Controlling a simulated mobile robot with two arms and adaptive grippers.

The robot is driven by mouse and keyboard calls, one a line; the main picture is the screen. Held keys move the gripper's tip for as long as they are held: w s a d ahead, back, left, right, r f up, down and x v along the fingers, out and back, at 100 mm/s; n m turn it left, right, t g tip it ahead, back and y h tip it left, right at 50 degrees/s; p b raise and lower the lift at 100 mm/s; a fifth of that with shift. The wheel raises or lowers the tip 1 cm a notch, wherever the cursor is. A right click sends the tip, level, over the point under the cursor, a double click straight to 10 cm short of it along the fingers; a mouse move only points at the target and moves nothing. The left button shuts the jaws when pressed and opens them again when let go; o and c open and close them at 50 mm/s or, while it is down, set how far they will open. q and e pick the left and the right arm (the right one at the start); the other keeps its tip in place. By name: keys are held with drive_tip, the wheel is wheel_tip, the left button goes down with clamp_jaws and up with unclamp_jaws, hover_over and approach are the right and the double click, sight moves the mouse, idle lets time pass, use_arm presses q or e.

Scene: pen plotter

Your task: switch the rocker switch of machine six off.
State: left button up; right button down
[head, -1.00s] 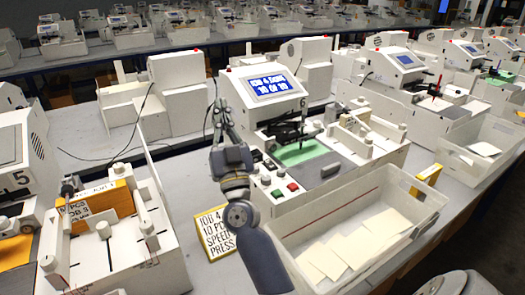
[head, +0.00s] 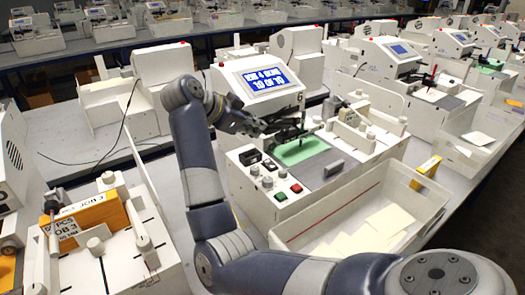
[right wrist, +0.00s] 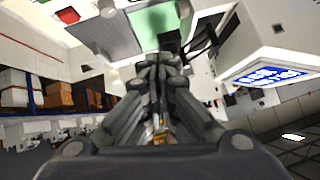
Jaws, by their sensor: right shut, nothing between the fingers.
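Machine six (head: 232,90) has a white housing, a lit blue screen (head: 264,79) and a "6" beside it. A small dark switch (head: 250,157), apparently the rocker switch, sits at the back left of its front panel, near grey knobs and the red button (head: 296,188) and green button (head: 281,197). Its on/off position is too small to tell. My right gripper (head: 264,126) is shut and empty, above and behind the switch, in front of the housing and apart from the switch. Its closed fingers also show in the right wrist view (right wrist: 160,62). My left gripper is not in view.
The pen carriage (head: 292,132) and green sheet (head: 302,150) are close to the right of the gripper. A white bin (head: 405,212) with paper sheets stands at front right.

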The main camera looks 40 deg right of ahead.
drive_tip(key=shift+w+a+f+n+y, duration=0.1)
drive_tip(key=shift+a+f+n+y, duration=0.1)
drive_tip(key=shift+a+y, duration=0.25)
drive_tip(key=shift+a+f+n+y, duration=0.1)
drive_tip(key=shift+a+n+y, duration=0.15)
drive_tip(key=shift+a, duration=0.25)
drive_tip(key=shift+d, duration=0.1)
drive_tip(key=p, duration=0.3)
hover_over(267, 164)
drive_tip(key=f, duration=0.7)
drive_tip(key=shift+s+d+f, duration=0.1)
drive_tip(key=shift+s+d, duration=0.05)
drive_tip(key=shift+s, duration=0.05)
drive_tip(key=shift+w+f, duration=0.2)
drive_tip(key=shift+f, duration=1.05)
drive_tip(key=shift+w+f, duration=0.15)
drive_tip(key=shift+f, duration=0.45)
